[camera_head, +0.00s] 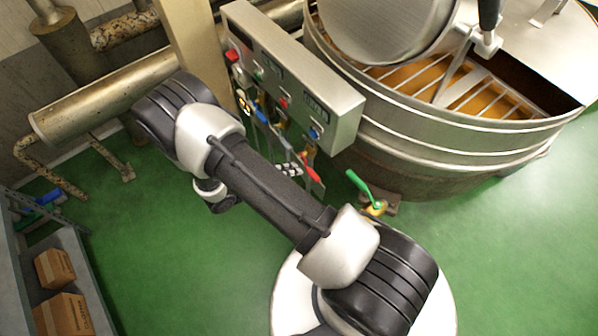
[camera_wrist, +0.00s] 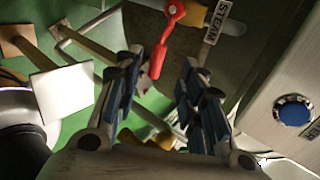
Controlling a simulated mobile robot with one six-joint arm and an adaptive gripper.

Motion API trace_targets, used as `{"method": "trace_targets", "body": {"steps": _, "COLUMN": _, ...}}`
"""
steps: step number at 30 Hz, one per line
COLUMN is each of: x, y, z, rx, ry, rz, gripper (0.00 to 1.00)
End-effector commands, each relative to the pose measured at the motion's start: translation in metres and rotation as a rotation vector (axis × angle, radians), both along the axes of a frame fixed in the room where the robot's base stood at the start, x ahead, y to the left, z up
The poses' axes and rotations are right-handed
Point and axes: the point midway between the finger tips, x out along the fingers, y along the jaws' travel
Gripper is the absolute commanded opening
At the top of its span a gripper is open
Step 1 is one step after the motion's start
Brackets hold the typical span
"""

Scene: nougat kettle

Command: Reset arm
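My gripper (camera_wrist: 159,80) shows in the wrist view with its two blue-padded fingers spread apart. Nothing is clasped between them. A red lever (camera_wrist: 157,62) hangs in the gap between the fingertips in the picture, apart from both pads; its depth relative to them is hard to tell. In the head view my arm stretches from the lower right to the upper left, in front of the control panel (camera_head: 300,75). My gripper is mostly hidden there behind the arm, so I cannot place it clearly.
The large metal kettle (camera_head: 430,125) with its open lid stands at the upper right. A green-handled valve (camera_head: 360,187) sits at its base. A shelf with boxes (camera_head: 62,312) stands lower left. Green floor (camera_head: 150,230) is clear between.

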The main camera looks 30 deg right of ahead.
Motion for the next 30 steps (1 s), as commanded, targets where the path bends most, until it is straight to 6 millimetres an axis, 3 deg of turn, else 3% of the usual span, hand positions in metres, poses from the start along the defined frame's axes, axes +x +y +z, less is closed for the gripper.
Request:
{"method": "trace_targets", "body": {"steps": 6, "x": -0.003, "y": 0.014, "z": 0.009, "rx": 0.0, "ry": 0.001, "rz": 0.001, "gripper": 0.37}}
{"method": "trace_targets", "body": {"steps": 24, "x": -0.002, "y": 0.014, "z": 0.011, "rx": 0.002, "ry": -0.004, "rz": -0.006, "gripper": 0.37}}
{"method": "trace_targets", "body": {"steps": 27, "x": 0.0, "y": 0.014, "z": 0.023, "rx": 0.017, "ry": -0.045, "rz": -0.048, "gripper": 0.37}}
{"method": "trace_targets", "body": {"steps": 30, "x": 0.005, "y": 0.013, "z": 0.048, "rx": 0.053, "ry": -0.139, "rz": -0.145, "gripper": 0.37}}
